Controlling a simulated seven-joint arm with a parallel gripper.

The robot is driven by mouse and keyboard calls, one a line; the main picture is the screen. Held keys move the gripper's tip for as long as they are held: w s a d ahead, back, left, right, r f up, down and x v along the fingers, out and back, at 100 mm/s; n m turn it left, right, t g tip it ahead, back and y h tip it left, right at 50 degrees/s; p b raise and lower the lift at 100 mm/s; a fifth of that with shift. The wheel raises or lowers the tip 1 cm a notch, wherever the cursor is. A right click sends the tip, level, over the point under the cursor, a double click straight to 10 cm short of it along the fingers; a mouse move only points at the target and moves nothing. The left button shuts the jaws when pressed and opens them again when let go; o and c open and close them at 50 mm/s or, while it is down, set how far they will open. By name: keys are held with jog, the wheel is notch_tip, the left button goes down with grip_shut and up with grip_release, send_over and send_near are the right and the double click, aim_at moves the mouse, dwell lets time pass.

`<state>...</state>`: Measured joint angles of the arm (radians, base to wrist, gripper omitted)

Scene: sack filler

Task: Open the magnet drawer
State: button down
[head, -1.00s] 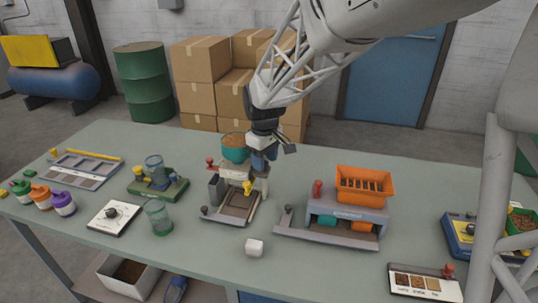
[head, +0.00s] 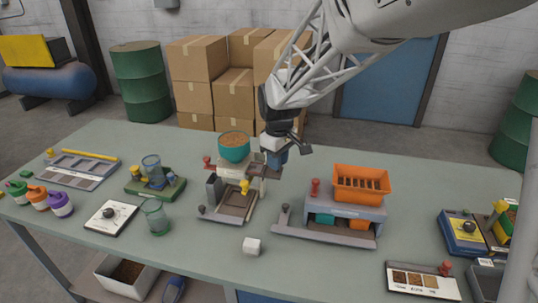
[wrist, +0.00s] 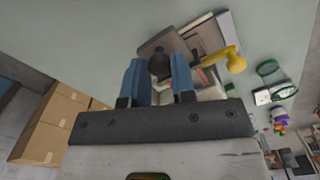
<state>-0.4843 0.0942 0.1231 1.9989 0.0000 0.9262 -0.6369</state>
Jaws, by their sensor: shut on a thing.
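The filler stand (head: 236,172) stands mid-table, with a teal bowl of grain (head: 235,148) on top and a yellow handle (head: 245,187) at its front. My gripper (head: 277,158) is at the stand's right side, above the tabletop. In the wrist view its two blue fingers (wrist: 158,85) are shut on a dark round knob (wrist: 160,62) at the stand's side. I take this knob to be the magnet drawer's handle; the drawer body is mostly hidden. The yellow handle also shows in the wrist view (wrist: 236,62), beyond the fingers.
A grey unit (head: 340,222) with an orange basket (head: 361,184) stands to the right. Cardboard boxes (head: 235,95) stand behind the table.

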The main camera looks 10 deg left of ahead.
jog(key=shift+d, duration=2.4)
jog(key=c, duration=0.9)
grip_release()
jog(key=shift+c, duration=0.2)
notch_tip(320, 180, up, 8)
